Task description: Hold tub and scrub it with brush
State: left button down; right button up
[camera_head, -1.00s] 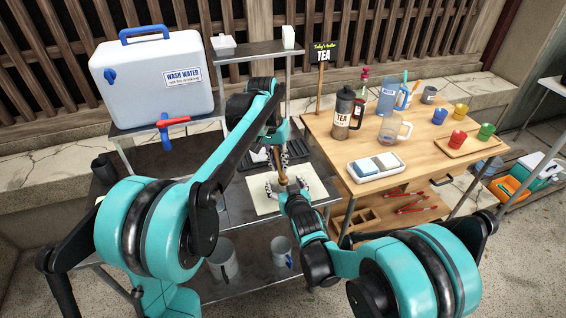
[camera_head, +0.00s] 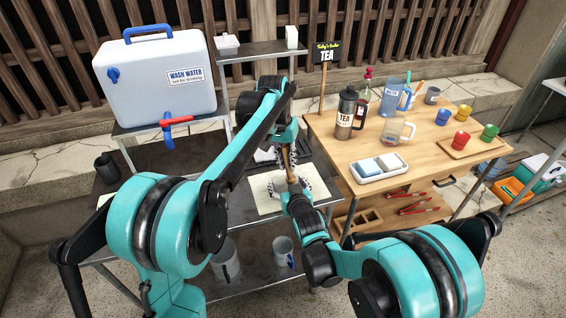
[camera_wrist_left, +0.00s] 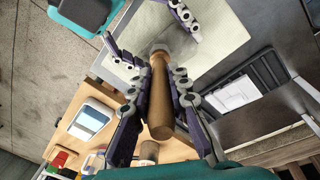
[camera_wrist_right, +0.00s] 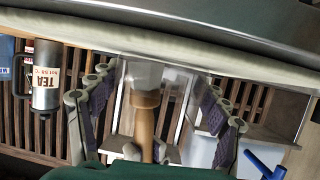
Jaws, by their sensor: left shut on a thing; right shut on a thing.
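My left gripper (camera_head: 287,150) is shut on the wooden handle of the brush (camera_wrist_left: 159,95); the handle also shows in the head view (camera_head: 289,163). The brush's pale head points at the right gripper. My right gripper (camera_head: 290,188) is below and close to the left one. Its fingers (camera_wrist_right: 155,115) are on both sides of a clear, hard-to-see tub (camera_wrist_right: 176,85), which it holds. The brush head (camera_wrist_right: 145,74) overlaps the tub in the right wrist view; whether it touches the inside I cannot tell. In the head view the tub is hidden by the grippers.
A cream mat (camera_head: 266,205) lies below the grippers on the dark metal table, by a black rack (camera_wrist_left: 262,72). A wash water container (camera_head: 155,85) stands behind left. The wooden table (camera_head: 420,160) on the right holds a tea press (camera_head: 346,112), cups and a sponge tray (camera_head: 379,170).

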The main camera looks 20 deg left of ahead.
aim_at(283, 147)
dwell(3.9)
pick_arm(q)
jog(key=shift+s+a+r, duration=0.15)
jog(key=shift+a+r, duration=0.1)
jog(key=shift+r, duration=1.25)
jog(key=shift+s+a+r, duration=0.1)
jog(key=shift+a+r, duration=0.15)
jog(key=shift+r, duration=1.2)
jog(key=shift+s+a+r, duration=0.15)
jog(key=shift+a+r, duration=0.1)
jog(key=shift+r, duration=1.25)
jog(key=shift+r, duration=0.15)
notch_tip(283, 147, down, 8)
